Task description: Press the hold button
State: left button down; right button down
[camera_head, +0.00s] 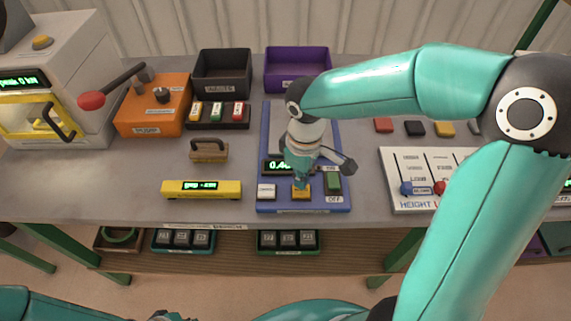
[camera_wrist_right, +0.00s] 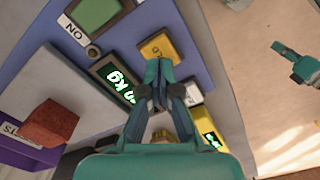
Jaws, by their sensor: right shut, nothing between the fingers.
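A blue panel (camera_head: 272,128) on the table has a green-lit display and a row of white, yellow and green buttons. The yellow button (camera_head: 303,194) is in the middle of the row, and it also shows in the right wrist view (camera_wrist_right: 158,46). I cannot read its label. My right gripper (camera_head: 301,182) is shut and empty, pointing down with its tips at the yellow button and partly covering it. In the wrist view the tips (camera_wrist_right: 159,64) overlap the button's near edge; I cannot tell whether they touch it.
The white button (camera_head: 266,191) and green button (camera_head: 333,183) stand close on either side. A yellow display bar (camera_head: 202,189) lies left of the panel, and a white slider board (camera_head: 398,164) lies right. Bare table separates them.

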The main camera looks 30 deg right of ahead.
jog(key=shift+f+b, duration=1)
jog(key=shift+f, duration=0.25)
jog(key=shift+r, duration=0.15)
notch_tip(320, 180, up, 6)
jog(key=p, duration=0.4)
jog(key=shift+f+p, duration=0.25)
jog(key=shift+p, duration=0.15)
dwell(0.3)
